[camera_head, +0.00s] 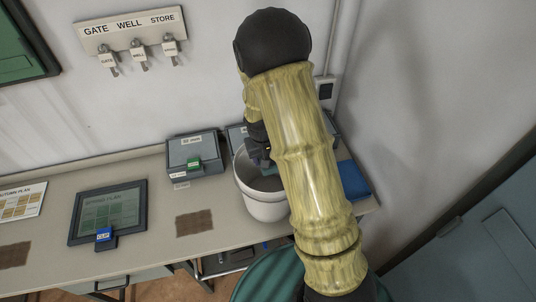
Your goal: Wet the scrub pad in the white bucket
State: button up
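The white bucket (262,207) stands upright on the bench, right of the picture's middle, partly covered by my arm. My gripper (262,160) points down at the mouth of the bucket, near its back right rim. The fingertips are largely hidden by my arm and the rim. A small grey-green patch (268,170) shows just under the gripper inside the mouth; it may be the scrub pad, but too little shows to be sure. I cannot see the water level or whether the fingers are closed.
Left of the bucket are a grey box (195,146) with a green tag, a dark-framed plan panel (108,212) with a blue clip, and a brown mat (194,223). A blue item (353,181) lies right of my arm. A key rack (130,31) hangs above.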

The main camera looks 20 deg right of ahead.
notch_tip(320, 180, down, 11)
jog(key=b, duration=0.8)
dwell(0.8)
jog(key=shift+r+p, duration=6.6)
jog(key=shift+r, duration=2.35)
jog(key=shift+r+p, duration=1.45)
jog(key=shift+r, duration=0.6)
